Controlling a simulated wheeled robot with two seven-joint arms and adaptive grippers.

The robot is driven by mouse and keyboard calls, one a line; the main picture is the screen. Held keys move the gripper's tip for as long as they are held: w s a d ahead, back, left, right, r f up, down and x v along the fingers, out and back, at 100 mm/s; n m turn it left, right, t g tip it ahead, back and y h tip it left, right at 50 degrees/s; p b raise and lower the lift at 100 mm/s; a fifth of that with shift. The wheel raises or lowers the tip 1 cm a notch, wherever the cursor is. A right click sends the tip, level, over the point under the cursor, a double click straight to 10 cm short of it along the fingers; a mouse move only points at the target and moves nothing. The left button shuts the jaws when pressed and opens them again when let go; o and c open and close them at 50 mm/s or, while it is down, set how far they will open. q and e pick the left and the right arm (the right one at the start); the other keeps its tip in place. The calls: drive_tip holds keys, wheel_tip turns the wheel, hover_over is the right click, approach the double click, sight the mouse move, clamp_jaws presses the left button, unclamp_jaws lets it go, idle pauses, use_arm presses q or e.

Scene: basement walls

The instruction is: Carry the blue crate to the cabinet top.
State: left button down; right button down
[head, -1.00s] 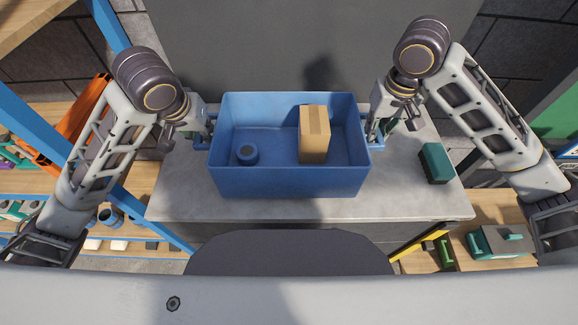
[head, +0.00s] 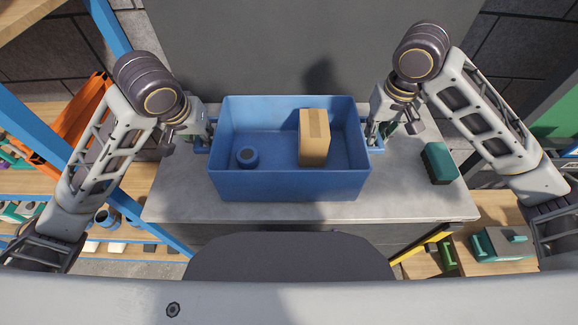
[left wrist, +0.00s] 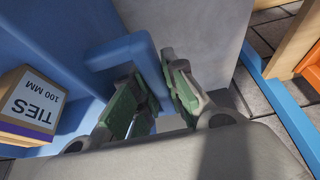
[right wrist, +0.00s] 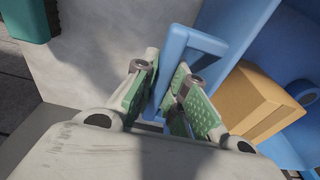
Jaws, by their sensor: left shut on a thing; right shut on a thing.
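The blue crate (head: 290,185) is level over the grey cabinet top (head: 400,205); I cannot tell whether its base touches the surface. It holds a tan carton (head: 313,138) and a small round blue piece (head: 247,157). My left gripper (head: 207,134) is shut on the crate's left handle, which shows between the fingers in the left wrist view (left wrist: 145,58). My right gripper (head: 374,132) is shut on the right handle, seen between the fingers in the right wrist view (right wrist: 197,45). The crate's underside is hidden.
A teal and black box (head: 440,163) lies on the cabinet top, right of the crate. A grey panel (head: 300,45) stands behind. A blue-framed shelf (head: 110,35) with an orange item (head: 75,125) is at left. A lower wooden surface with a teal-grey case (head: 498,243) is at right.

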use_arm(q)
drive_tip(key=shift+a+f+b, duration=0.1)
drive_tip(key=shift+f+b, duration=0.55)
use_arm(e)
drive_tip(key=shift+d+f, duration=0.1)
drive_tip(key=shift+f, duration=0.55)
use_arm(q)
drive_tip(key=c, duration=1.5)
unclamp_jaws()
use_arm(e)
drive_tip(key=c, duration=1.5)
unclamp_jaws()
use_arm(q)
drive_tip(key=shift+o, duration=0.2)
use_arm(e)
drive_tip(key=shift+o, duration=0.2)
use_arm(q)
drive_tip(key=shift+r, duration=0.25)
use_arm(e)
drive_tip(key=shift+r, duration=0.25)
